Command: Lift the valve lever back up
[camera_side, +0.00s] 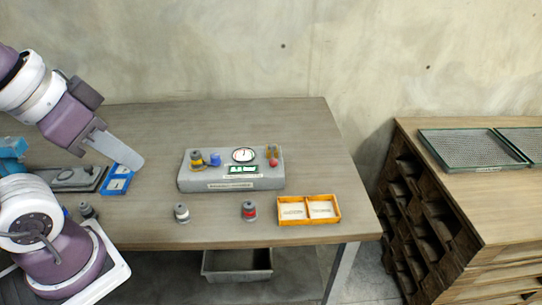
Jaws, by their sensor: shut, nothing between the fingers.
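A grey control box (232,176) sits on the middle of the workbench. On its top right is a small yellow fitting with a red knob (273,162) at its front, which looks like the valve lever; its exact angle is too small to tell. A round white gauge (243,154), a green display (243,169), a blue part (214,159) and a yellow and grey fitting (196,160) are also on the box. My gripper (137,167) is shut and empty, pointing down and right, left of the box and apart from it.
On the bench (300,120), an orange two-compartment tray (338,214) stands at front right. A red and grey canister (249,210) and a white and grey one (181,213) stand before the box. A blue tray (109,188) is near my gripper. Bench behind the box is clear.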

